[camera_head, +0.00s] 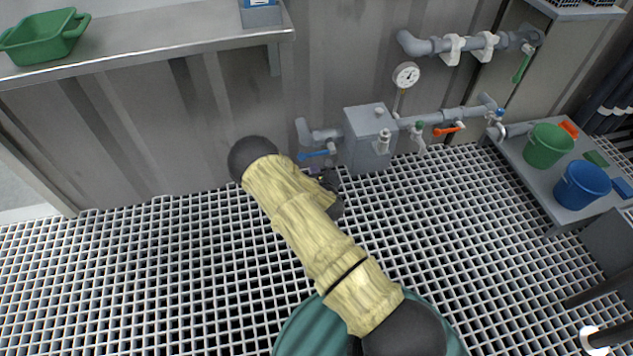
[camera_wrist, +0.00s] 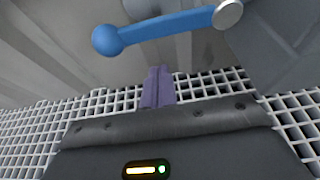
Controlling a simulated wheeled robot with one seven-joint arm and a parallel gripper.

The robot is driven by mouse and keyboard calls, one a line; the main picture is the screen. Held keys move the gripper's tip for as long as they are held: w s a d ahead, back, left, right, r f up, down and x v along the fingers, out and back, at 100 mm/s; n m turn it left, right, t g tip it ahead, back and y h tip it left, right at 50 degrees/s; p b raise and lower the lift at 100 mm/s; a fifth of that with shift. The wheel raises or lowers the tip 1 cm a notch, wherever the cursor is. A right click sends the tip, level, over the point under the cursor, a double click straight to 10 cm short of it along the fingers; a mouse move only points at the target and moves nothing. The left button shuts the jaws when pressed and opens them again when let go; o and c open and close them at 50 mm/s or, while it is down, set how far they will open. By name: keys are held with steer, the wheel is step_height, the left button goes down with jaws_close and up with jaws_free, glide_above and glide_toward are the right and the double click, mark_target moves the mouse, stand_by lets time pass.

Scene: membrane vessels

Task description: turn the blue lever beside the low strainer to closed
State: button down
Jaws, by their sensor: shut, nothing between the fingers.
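The blue lever (camera_head: 313,154) lies roughly level along the low pipe, just left of the grey box-shaped strainer (camera_head: 369,138). In the wrist view the blue lever (camera_wrist: 160,30) spans the top, its round knob at the left and a pale metal pivot cap (camera_wrist: 228,14) at the right. My gripper (camera_wrist: 158,88) is shut and empty, its purple fingers together below the lever in the picture, with a visible gap to it. In the head view my arm hides most of the gripper near the lever.
An orange lever (camera_head: 448,130) and a small green-topped tap (camera_head: 419,136) sit on the same pipe to the right. A pressure gauge (camera_head: 406,75) stands above. A low bench (camera_head: 536,185) holds a green bucket (camera_head: 548,146) and a blue bucket (camera_head: 582,185). The grating floor is mostly clear.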

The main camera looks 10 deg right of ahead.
mark_target(317, 154)
steer(key=shift+r+b, duration=0.6)
steer(key=shift+r, duration=1.1)
